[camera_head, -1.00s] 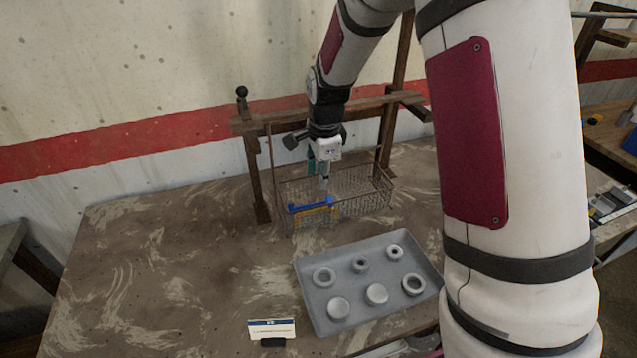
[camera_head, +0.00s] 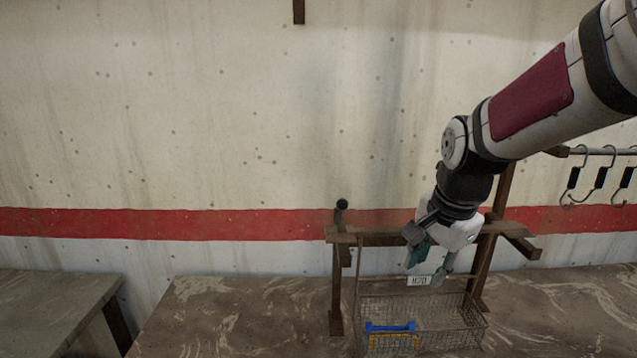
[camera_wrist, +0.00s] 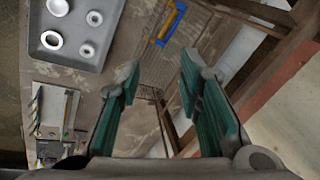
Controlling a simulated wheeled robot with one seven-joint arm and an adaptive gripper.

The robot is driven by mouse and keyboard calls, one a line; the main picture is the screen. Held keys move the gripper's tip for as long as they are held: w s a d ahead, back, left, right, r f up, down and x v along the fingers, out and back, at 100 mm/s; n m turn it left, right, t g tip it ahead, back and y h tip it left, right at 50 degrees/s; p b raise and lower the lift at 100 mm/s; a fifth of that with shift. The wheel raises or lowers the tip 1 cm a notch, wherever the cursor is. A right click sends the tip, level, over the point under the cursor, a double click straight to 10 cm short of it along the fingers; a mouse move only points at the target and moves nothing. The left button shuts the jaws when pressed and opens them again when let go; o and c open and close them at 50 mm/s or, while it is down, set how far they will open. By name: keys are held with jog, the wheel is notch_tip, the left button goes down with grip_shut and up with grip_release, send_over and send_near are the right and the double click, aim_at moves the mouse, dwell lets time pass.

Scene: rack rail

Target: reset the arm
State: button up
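My gripper (camera_head: 432,268) is above the wire basket (camera_head: 470,322), in front of the wooden rack's crossbar. In the wrist view my gripper (camera_wrist: 160,82) has its two green-lined fingers spread apart with nothing between them. The basket stands on the table below the wooden rack (camera_head: 338,290). A blue and yellow object (camera_head: 390,328) is at the basket's front left; it also shows in the wrist view (camera_wrist: 170,25), beyond the fingertips. A small label reading 1120 or similar (camera_head: 419,281) shows at the basket's back.
A grey tray (camera_wrist: 98,62) with ring-shaped and round parts shows in the wrist view. A rail with several hooks (camera_head: 600,152) is at the right. A second table (camera_head: 60,300) stands at the left. The table left of the rack (camera_head: 240,310) is clear.

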jog(key=s+r+n+t, duration=0.1)
jog(key=s+r+n, duration=0.2)
jog(key=s+n, duration=0.3)
jog(key=s+r+n+t, duration=0.1)
jog(key=s+r+n, duration=0.2)
jog(key=s, duration=1.1)
jog(key=n, duration=0.3)
jog(key=shift+s+a+n, duration=0.2)
jog(key=shift+a+n, duration=0.1)
jog(key=shift+a, duration=0.05)
